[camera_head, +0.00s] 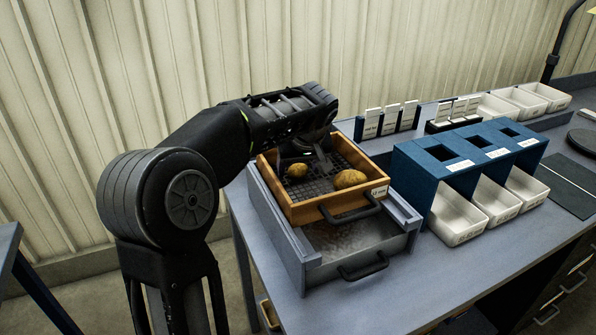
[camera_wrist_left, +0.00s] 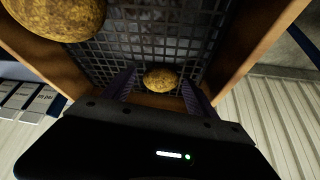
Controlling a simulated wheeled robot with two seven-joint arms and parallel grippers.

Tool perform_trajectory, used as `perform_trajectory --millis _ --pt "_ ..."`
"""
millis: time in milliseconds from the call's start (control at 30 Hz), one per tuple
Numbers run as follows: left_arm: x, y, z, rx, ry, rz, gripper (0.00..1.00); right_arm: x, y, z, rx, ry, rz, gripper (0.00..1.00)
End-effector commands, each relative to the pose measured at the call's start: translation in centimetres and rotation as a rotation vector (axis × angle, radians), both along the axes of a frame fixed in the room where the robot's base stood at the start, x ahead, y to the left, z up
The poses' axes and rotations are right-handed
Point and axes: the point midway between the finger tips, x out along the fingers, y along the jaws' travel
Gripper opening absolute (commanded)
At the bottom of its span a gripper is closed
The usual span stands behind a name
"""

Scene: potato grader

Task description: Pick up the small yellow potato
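The small yellow potato (camera_head: 298,171) lies on the dark mesh floor of the wooden tray (camera_head: 342,205), toward its left side. A larger yellow-brown potato (camera_head: 350,179) lies to its right, and shows large at the top left of the left wrist view (camera_wrist_left: 55,15). My left gripper (camera_head: 318,158) is over the tray and pointing down. In the left wrist view the small potato (camera_wrist_left: 160,79) appears between its two spread fingers (camera_wrist_left: 158,90), with gaps on both sides. I cannot tell how far above it the fingertips are. My right gripper is out of view.
The wooden tray sits on a grey metal box (camera_head: 300,255) with a handle in front. To the right is a blue sorter (camera_head: 470,150) with white bins (camera_head: 458,218). Label cards (camera_head: 390,118) stand behind. The front table surface is clear.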

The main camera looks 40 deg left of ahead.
Motion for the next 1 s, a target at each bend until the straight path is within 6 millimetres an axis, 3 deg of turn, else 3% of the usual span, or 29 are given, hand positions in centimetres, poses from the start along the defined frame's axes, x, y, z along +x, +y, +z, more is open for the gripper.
perform_trajectory --millis 700,1000 --pt "-0.01 0.01 0.0 0.0 0.0 0.0 0.08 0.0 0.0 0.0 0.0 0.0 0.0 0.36" --pt "0.03 0.01 0.37 0.0 -0.002 0.0 0.08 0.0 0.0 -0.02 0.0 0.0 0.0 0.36"
